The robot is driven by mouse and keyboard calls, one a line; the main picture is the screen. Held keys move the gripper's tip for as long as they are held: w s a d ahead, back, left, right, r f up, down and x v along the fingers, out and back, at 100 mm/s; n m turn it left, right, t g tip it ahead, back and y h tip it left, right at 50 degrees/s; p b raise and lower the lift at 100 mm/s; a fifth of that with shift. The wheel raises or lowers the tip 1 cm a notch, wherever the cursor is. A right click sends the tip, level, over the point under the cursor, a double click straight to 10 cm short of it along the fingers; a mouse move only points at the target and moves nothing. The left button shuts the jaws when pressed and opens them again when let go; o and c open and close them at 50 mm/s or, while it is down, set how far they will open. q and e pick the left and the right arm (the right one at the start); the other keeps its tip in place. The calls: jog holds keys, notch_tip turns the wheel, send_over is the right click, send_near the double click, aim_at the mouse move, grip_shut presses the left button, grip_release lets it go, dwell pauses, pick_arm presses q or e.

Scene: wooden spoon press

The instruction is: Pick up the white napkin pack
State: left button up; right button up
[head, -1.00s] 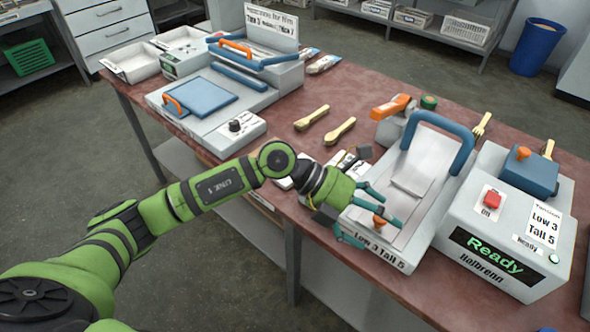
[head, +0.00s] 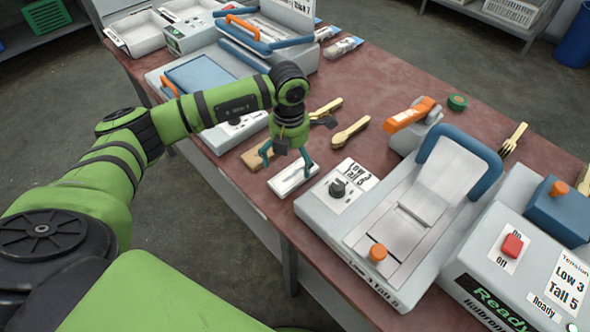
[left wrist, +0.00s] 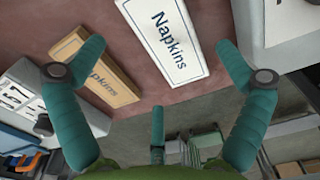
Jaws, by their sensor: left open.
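The white napkin pack (head: 291,182) lies on the red-brown table, left of the press with the dial. In the left wrist view the white pack (left wrist: 166,38), marked "Napkins", lies between my spread fingers, slightly tilted. My left gripper (head: 286,161) points down over it, open and empty. In the left wrist view the open gripper (left wrist: 160,48) has one finger toward a brown napkin pack (left wrist: 96,76) and one on the white pack's right side. I cannot tell the exact height above the pack. My right gripper is out of view.
The brown pack (head: 257,156) lies close left of the white one. The press (head: 350,240) with a dial stands close on the right. Wooden spoons (head: 350,132) lie behind the gripper. The table's front edge is near the packs.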

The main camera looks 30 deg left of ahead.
aim_at(291, 171)
pick_arm(q)
notch_tip(291, 171, down, 3)
jog(key=shift+s+d+r+p, duration=0.1)
jog(key=shift+r+p, duration=0.05)
jog(key=shift+p, duration=0.15)
jog(key=shift+f, duration=0.5)
jog(key=c, duration=0.8)
jog(key=shift+r, duration=0.1)
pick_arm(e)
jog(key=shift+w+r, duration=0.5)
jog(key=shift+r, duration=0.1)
